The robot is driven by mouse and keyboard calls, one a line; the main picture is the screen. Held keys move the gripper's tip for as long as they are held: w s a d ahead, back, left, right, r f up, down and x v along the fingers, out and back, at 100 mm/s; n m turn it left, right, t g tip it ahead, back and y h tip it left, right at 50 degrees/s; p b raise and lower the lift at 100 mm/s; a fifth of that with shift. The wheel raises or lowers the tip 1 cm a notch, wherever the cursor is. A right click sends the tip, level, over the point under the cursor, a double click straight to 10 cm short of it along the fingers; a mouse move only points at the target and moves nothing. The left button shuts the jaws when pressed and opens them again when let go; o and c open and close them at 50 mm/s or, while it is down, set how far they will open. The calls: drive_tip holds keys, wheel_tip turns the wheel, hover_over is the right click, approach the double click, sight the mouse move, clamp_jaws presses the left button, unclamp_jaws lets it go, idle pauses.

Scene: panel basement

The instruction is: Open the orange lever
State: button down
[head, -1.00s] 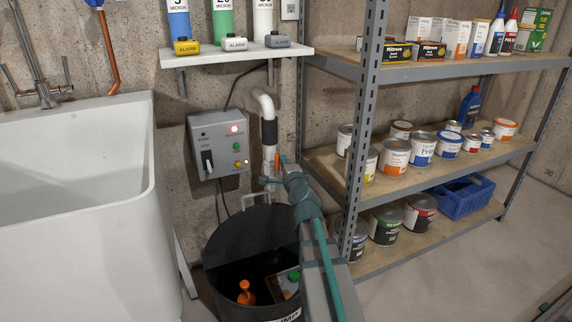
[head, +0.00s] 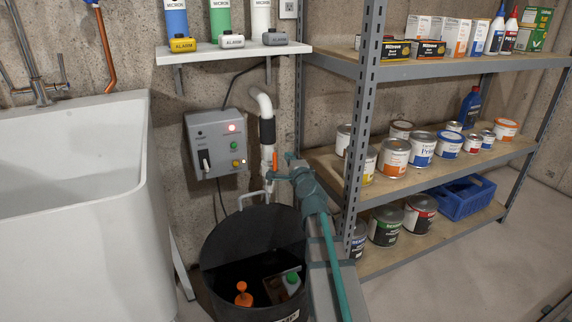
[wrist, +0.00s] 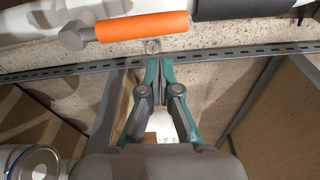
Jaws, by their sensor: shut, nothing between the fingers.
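The orange lever (wrist: 142,27) lies across the top of the wrist view, a smooth orange grip with a grey metal end at its left. In the head view the orange lever (head: 275,160) is a small upright strip beside the white pipe (head: 265,150). My gripper (wrist: 160,62) has its teal and grey fingers together, with nothing between them. Its tips show just below the lever in the wrist view, apart from its surface in the picture. How far they are in depth I cannot tell. My arm partly hides the area around the pipe's lower end in the head view.
A grey control box (head: 216,143) is on the wall left of the pipe. A black bucket (head: 225,245) stands below. A metal shelf (head: 357,130) with cans is close on the right; its slotted rail (wrist: 60,71) crosses the wrist view. A white sink (head: 75,190) is at left.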

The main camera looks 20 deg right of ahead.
drive_tip(key=s+a+b, duration=0.1)
drive_tip(key=s+b, duration=0.1)
drive_tip(key=s, duration=0.8)
drive_tip(key=shift+w+a, duration=0.1)
idle(0.3)
